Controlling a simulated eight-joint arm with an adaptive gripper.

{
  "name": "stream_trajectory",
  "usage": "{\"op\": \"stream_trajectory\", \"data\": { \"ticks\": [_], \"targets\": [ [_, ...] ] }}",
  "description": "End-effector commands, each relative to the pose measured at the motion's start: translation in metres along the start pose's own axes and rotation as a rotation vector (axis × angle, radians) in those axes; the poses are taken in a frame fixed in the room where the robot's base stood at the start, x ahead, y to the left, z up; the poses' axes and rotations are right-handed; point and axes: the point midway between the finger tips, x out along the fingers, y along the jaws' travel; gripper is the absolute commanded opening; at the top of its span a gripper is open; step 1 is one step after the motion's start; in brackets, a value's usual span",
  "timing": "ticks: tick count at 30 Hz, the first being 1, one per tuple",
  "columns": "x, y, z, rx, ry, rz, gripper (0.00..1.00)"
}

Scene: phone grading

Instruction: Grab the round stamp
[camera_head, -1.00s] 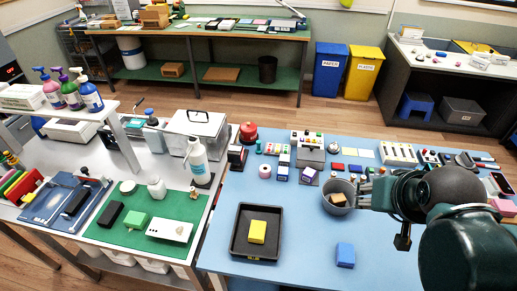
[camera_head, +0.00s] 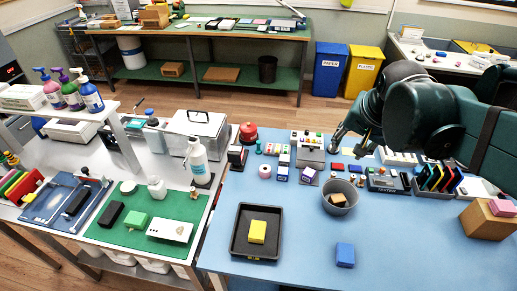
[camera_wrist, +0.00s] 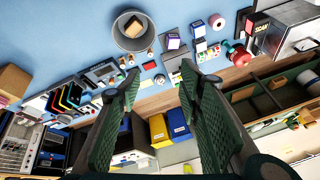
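My gripper (camera_head: 350,142) is at the far side of the blue table, to the right of the small rack, with its fingers pointing down. In the wrist view my gripper (camera_wrist: 160,72) is open, its two dark green fingers wide apart and nothing between them. A small round metallic thing (camera_wrist: 159,79) shows between the fingertips, below them; I cannot tell whether it is the round stamp or a bell. Small knobbed pieces (camera_wrist: 131,60) stand beside the grey bin (camera_wrist: 132,47); one of them could be the stamp. None is clearly recognisable.
The bin (camera_head: 339,208) holds a brown block. A black tray (camera_head: 239,254) with a yellow block (camera_head: 258,232) and a blue block (camera_head: 345,255) lie nearer. Coloured slotted holders (camera_head: 432,178) and a cardboard box (camera_head: 486,222) are at right.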

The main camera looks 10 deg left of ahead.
Motion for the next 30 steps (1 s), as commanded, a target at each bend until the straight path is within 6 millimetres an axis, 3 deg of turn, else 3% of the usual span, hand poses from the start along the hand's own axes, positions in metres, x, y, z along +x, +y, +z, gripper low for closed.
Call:
{"op": "stream_trajectory", "data": {
  "ticks": [17,30],
  "targets": [
    [0.049,-0.077,-0.056,0.219,-0.091,0.036,0.36],
    [0.104,-0.137,-0.086,0.385,-0.150,0.084,0.36]
  ]
}}
